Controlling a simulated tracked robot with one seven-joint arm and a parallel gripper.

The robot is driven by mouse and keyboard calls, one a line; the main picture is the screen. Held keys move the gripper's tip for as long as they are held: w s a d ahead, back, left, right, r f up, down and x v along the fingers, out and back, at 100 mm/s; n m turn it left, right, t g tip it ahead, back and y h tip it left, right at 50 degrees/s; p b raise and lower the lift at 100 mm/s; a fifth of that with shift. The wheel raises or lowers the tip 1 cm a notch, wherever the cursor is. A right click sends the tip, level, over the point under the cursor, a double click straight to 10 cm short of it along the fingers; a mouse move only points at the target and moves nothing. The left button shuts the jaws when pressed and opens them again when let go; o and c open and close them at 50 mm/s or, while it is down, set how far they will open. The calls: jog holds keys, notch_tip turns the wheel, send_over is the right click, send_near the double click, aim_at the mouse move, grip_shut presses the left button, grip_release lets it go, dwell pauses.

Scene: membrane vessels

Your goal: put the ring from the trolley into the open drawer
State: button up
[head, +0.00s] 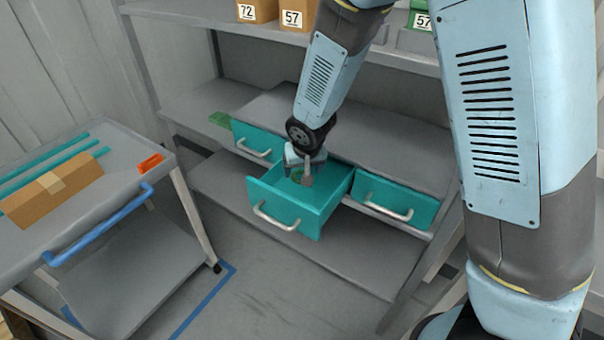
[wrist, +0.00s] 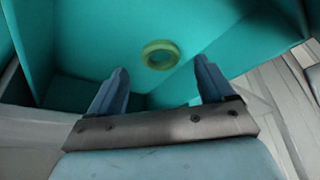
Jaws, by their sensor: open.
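A green ring (wrist: 160,55) lies inside the open teal drawer (wrist: 235,52), seen in the wrist view just beyond my fingertips. In the head view the open drawer (head: 308,216) is the middle one, pulled out from the shelf unit, and the ring is mostly hidden behind my gripper. My gripper (head: 302,178) is over the drawer, its fingers pointing down into it. In the wrist view my gripper (wrist: 160,85) is open, its two fingers apart with nothing between them. The ring is apart from both fingers. The trolley (head: 112,205) stands at the left.
Shut teal drawers stand left (head: 258,144) and right (head: 398,200) of the open one. The trolley holds a brown box (head: 50,190), teal strips and an orange piece (head: 150,163). Numbered boxes (head: 298,14) stand on the upper shelf. A green piece (head: 220,119) lies left.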

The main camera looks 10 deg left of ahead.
jog(key=v, duration=0.8)
